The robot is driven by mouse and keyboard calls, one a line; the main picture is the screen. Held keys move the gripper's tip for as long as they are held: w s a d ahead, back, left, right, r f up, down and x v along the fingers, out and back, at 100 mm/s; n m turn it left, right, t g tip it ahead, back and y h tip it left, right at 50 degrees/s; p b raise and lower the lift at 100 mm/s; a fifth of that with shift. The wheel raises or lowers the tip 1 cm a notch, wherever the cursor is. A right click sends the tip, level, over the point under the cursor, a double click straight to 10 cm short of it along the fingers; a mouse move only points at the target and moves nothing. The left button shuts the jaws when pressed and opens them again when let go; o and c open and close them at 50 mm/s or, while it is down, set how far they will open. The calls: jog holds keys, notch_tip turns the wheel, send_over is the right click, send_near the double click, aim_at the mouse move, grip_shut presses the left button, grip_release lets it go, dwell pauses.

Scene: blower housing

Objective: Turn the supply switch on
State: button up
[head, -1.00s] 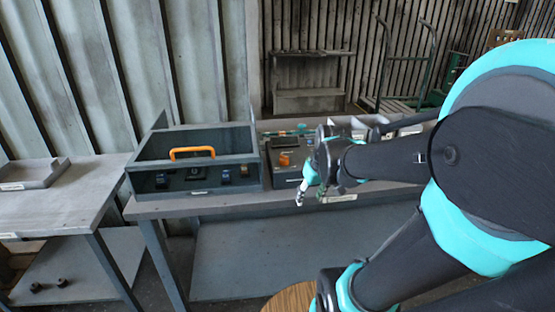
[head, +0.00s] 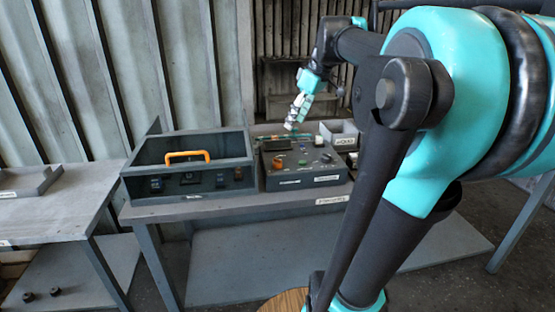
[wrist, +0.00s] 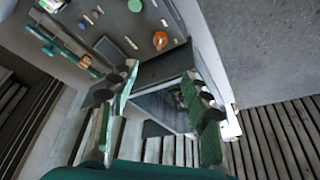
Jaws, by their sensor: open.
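A dark control box (head: 310,177) stands on the bench right of an open-topped grey housing. Its sloped top carries an orange knob (head: 278,162), a green button and other small controls. The knob also shows in the wrist view (wrist: 160,40), beyond the fingers. The labels are too small to read, so I cannot tell which control is the supply switch. My gripper (head: 291,124) hangs above and behind the box in the head view, apart from it. In the wrist view its two green-padded fingers (wrist: 160,84) are spread with nothing held between them.
The grey housing (head: 188,198) has an orange handle (head: 187,156) across it and small dark switches at its front. A light bin (head: 343,133) stands behind the control box. A second bench (head: 50,218) with a tray stands at the left. The air above the housing is free.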

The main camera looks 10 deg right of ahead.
aim_at(277, 163)
jog(key=x, duration=1.7)
jog(key=shift+f, duration=0.1)
grip_shut()
